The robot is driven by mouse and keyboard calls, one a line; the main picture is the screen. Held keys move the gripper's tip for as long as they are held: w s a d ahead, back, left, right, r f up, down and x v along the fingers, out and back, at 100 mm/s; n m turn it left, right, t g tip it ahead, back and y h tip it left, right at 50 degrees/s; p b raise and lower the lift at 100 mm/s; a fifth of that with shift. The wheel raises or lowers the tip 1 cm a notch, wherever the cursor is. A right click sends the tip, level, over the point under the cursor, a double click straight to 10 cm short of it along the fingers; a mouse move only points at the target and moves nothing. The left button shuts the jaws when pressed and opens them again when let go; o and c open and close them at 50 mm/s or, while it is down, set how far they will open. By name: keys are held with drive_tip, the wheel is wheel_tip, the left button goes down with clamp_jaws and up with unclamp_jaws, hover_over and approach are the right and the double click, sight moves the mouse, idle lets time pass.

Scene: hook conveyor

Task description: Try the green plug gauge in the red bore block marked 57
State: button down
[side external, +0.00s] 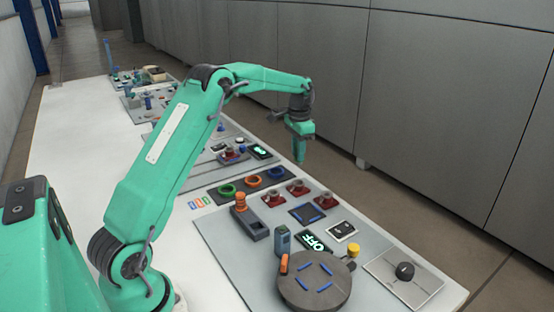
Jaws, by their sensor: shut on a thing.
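My gripper (300,146) is in the air over the far side of the table, pointing down. It is shut on a green piece that I take for the green plug gauge; it blends with my green fingers, so its outline cannot be told. Several small red blocks with grey tops stand on the grey panel below: a left one (272,197), a middle one (297,187) and a right one (322,199). Their markings are too small to read, so I cannot tell which is marked 57. My gripper is well above and apart from them.
A dark strip holds a green ring (227,190), an orange ring (253,181) and a blue ring (277,172). An orange-topped grey block (248,222), a round grey turntable (314,292) and a black knob (405,271) stand nearer. The white table's left side (80,150) is clear.

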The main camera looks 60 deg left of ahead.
drive_tip(key=shift+f, duration=2.9)
drive_tip(key=shift+f, duration=1.15)
idle(1.9)
drive_tip(key=shift+r, duration=1.1)
idle(0.4)
drive_tip(key=shift+r, duration=0.7)
drive_tip(key=shift+r, duration=0.15)
